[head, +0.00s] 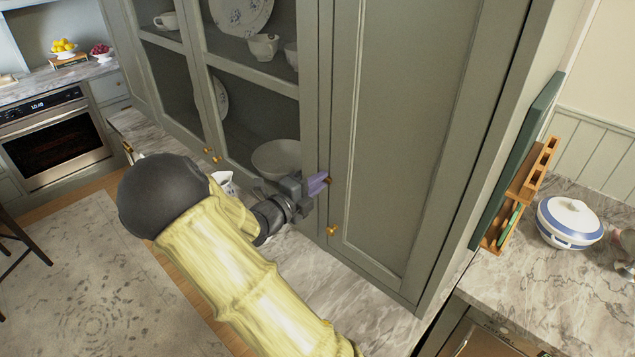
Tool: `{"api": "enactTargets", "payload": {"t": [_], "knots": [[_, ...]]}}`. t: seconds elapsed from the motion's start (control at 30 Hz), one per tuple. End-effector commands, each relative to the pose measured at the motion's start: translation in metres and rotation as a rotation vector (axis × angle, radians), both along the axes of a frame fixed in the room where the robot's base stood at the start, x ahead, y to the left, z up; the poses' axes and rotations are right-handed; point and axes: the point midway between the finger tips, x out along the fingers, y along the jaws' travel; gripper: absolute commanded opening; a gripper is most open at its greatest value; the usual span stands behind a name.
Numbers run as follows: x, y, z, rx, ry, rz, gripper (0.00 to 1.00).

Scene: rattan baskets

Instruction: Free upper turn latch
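A tall grey-green cabinet door (395,130) stands on the right of the head view. A small brownish-brass piece (328,180), probably the upper turn latch, shows at the door's left edge, right at my fingertips. It is mostly hidden, so its turn angle cannot be told. A lower brass latch or knob (331,231) sits below it on the same edge. My gripper (319,184), with purple fingers, reaches the door edge from the left. The fingers are at the upper brass piece; whether they touch or grip it cannot be told. The door looks shut.
Glass-fronted doors (250,85) with dishes behind them stand left of the door, with brass knobs (212,155) low down. The marble counter (310,285) runs below. A wooden rack (522,190) and lidded white pot (569,220) stand at right.

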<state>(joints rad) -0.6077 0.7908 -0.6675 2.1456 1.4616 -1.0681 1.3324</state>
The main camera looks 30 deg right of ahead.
Motion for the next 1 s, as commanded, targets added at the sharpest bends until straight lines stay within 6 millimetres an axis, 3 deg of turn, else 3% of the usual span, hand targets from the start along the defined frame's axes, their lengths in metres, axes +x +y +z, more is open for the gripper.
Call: {"api": "enactTargets", "payload": {"t": [0.53, 1.0], "knots": [[-0.0004, 0.0002, -0.0004, -0.021, 0.067, -0.001, 0.00], [0.0007, 0.0006, 0.0041, -0.138, 0.391, 0.000, 0.00]]}}
